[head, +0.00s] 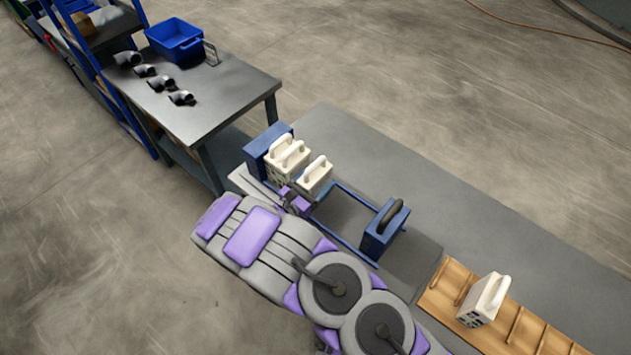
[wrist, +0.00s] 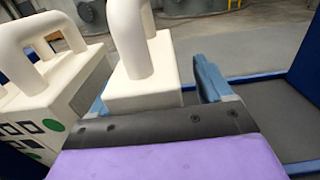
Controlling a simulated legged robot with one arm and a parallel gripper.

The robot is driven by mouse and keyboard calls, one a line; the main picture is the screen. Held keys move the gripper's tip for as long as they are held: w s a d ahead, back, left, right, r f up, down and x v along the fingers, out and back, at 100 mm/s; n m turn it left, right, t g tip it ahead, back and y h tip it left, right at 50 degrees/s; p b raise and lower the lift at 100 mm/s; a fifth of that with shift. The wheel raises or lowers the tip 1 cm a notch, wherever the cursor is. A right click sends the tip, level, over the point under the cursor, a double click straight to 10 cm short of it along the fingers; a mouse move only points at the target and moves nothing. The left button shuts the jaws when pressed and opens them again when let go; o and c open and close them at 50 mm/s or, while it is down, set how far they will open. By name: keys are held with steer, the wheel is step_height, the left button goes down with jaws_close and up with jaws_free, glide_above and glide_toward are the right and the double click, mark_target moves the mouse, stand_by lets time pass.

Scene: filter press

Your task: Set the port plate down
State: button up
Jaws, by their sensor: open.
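White plates with loop handles stand upright in a blue press frame in the head view. A left group (head: 285,158) is by the blue end block, and a separate right plate (head: 317,176) is beside it. My gripper (head: 292,199) is low at the front of these plates. In the wrist view my gripper (wrist: 152,95) is open, with blue-grey fingers on either side of a white plate (wrist: 150,86) with a thick handle. Contact cannot be told. Another white plate (wrist: 52,105) at left shows dark square marks and a green dot. Which one is the port plate is unclear.
A blue plate with a dark handle (head: 384,226) stands at the frame's right end, past an open gap between the rails. A wooden slotted rack (head: 530,332) holds another white plate (head: 484,300). A grey table (head: 215,105) carries a blue bin (head: 174,40) and several pipe elbows.

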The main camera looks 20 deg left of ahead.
steer(key=shift+s+a, duration=0.35)
steer(key=p+v, duration=0.2)
steer(key=v, duration=0.8)
steer(key=shift+d+p, duration=0.15)
steer(key=shift+p, duration=0.2)
steer(key=shift+s+a, duration=0.2)
steer(key=shift+s, duration=0.3)
steer(key=shift+d, duration=0.1)
steer(key=shift+s, duration=0.15)
